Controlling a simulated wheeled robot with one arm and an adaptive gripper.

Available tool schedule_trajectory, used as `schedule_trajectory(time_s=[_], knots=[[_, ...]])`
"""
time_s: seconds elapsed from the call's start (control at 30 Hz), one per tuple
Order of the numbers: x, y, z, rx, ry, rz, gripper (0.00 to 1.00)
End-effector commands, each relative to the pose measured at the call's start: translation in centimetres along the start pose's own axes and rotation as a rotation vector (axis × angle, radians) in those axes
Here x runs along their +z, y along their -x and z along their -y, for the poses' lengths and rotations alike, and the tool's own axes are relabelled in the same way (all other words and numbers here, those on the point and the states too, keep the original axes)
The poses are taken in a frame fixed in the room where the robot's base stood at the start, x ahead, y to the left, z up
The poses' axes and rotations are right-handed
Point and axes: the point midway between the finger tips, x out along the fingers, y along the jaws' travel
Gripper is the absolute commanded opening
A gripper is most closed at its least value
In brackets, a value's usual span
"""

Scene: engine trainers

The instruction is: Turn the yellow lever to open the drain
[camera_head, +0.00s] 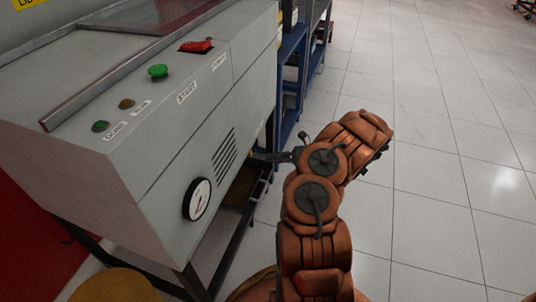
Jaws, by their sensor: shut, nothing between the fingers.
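I cannot make out a yellow lever or a drain in this view. A grey machine cabinet (190,135) fills the left side, with a round white gauge (199,198) and a slotted vent on its front face. My copper-coloured arm rises from the bottom centre. My gripper (268,157) seems to be the small dark part pointing left from the arm, close to the cabinet's lower right corner. It is shut and holds nothing. Its fingertips are too small and dark to see clearly, and the arm hides part of what lies behind it.
The cabinet top carries a red switch (197,46), a green button (158,71) and smaller knobs. The cabinet stands on a dark frame (197,285). A blue shelf rack (291,75) stands behind it. The tiled floor (440,120) on the right is clear.

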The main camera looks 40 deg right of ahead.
Motion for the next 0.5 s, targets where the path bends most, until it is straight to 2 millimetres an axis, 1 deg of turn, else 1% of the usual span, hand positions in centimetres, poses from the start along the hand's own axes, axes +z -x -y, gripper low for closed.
schedule_trajectory(time_s=[0.03,0.1,0.2,0.5], knots=[[-0.1,-1.0,0.1,0.006,0.001,-0.005,0.00],[-0.2,-2.4,0.0,0.009,0.001,-0.008,0.00],[-0.2,-4.0,0.1,0.005,0.001,-0.009,0.00],[-0.2,-7.4,0.1,0.004,0.000,-0.006,0.00]])
